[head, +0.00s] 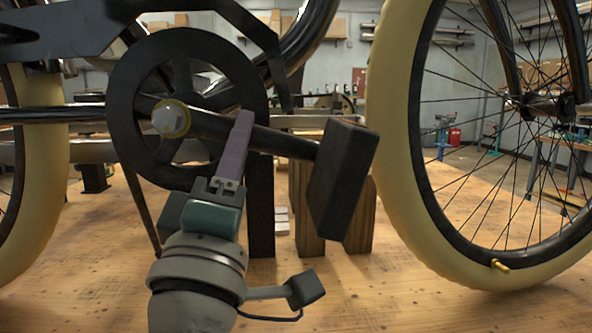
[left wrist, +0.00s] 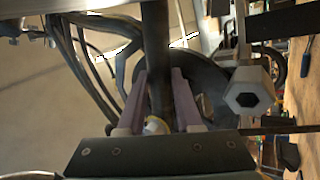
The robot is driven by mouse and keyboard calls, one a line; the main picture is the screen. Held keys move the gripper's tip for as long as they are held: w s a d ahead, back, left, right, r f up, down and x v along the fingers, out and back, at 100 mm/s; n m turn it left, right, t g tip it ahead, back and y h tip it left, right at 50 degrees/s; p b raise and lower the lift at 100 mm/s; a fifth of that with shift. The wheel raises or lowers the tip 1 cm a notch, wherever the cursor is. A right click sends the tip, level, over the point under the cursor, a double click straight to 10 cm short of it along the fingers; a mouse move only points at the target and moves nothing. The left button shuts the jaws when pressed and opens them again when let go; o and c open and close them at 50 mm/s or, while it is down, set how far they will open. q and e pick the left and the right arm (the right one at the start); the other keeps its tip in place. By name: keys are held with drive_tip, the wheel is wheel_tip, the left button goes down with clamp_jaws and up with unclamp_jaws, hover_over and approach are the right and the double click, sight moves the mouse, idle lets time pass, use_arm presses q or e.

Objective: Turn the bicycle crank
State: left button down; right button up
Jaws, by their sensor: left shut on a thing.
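The black crank arm (head: 282,140) runs from a silver hub bolt (head: 171,118) at the middle of the chainring (head: 129,88) down to the right. A black block pedal (head: 343,180) sits at its lower right end. My left gripper (head: 241,132) reaches up from below, its purple fingers on the crank arm about midway between hub and pedal. In the left wrist view a dark bar, which appears to be the crank arm (left wrist: 155,45), lies between the two fingers of my left gripper (left wrist: 159,85). The left gripper is shut on it. My right gripper is not in view.
A front wheel (head: 392,150) with a cream tyre is on the right; another tyre (head: 38,190) is on the left. Wooden blocks (head: 359,215) stand behind the pedal. The table in front is mostly clear.

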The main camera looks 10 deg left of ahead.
use_arm(q)
drive_tip(key=shift+d+r+n+y+b, duration=0.15)
drive_tip(key=shift+r+n+y, duration=0.35)
drive_tip(key=shift+n+y, duration=0.5)
drive_tip(key=shift+d+r+n+y+b, duration=0.15)
drive_tip(key=shift+r+n+y, duration=0.45)
drive_tip(key=shift+n, duration=0.7)
drive_tip(key=c, duration=0.6)
unclamp_jaws()
drive_tip(key=shift+f, duration=0.1)
drive_tip(key=shift+f, duration=0.15)
drive_tip(key=b+v, duration=0.1)
drive_tip(key=v, duration=0.8)
drive_tip(key=shift+s, duration=0.4)
drive_tip(key=shift+d, duration=0.15)
